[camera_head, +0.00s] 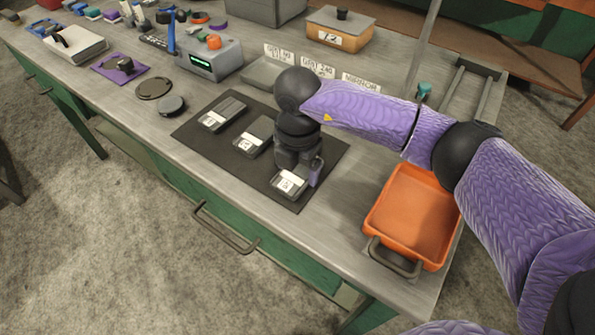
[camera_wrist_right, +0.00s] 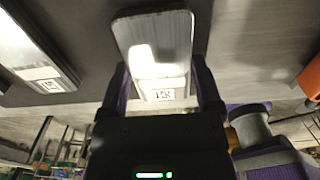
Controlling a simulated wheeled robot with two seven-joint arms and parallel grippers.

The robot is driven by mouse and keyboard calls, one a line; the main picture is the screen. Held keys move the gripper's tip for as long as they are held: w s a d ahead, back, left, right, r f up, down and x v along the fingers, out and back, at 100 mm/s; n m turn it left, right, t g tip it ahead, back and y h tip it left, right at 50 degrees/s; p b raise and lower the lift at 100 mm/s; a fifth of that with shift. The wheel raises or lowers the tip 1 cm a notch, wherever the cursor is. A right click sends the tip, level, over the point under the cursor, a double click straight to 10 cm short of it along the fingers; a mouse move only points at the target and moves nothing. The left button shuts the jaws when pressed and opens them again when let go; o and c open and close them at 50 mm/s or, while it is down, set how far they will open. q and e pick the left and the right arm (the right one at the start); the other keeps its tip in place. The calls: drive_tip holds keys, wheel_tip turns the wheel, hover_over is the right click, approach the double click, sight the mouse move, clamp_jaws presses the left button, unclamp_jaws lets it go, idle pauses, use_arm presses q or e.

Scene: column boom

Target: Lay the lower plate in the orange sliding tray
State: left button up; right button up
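The lower plate (camera_head: 289,184), small and grey with a white label, is the lowest of three in the head view. It lies at the near right corner of a dark mat. My right gripper (camera_head: 300,168) points down at it. In the right wrist view the plate (camera_wrist_right: 158,60) sits between the purple fingers (camera_wrist_right: 162,85); I cannot tell whether they press on it. The orange sliding tray (camera_head: 376,217) is at the right table edge, empty, with a dark handle in front. My left gripper is not in view.
Two similar plates lie on the mat (camera_head: 190,132), a middle one (camera_head: 254,136) and an upper one (camera_head: 222,113). Label cards (camera_head: 318,67) and a grey box with a display (camera_head: 208,62) stand behind. A thin grey post rises at the back. Bare table lies between mat and tray.

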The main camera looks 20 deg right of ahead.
clamp_jaws()
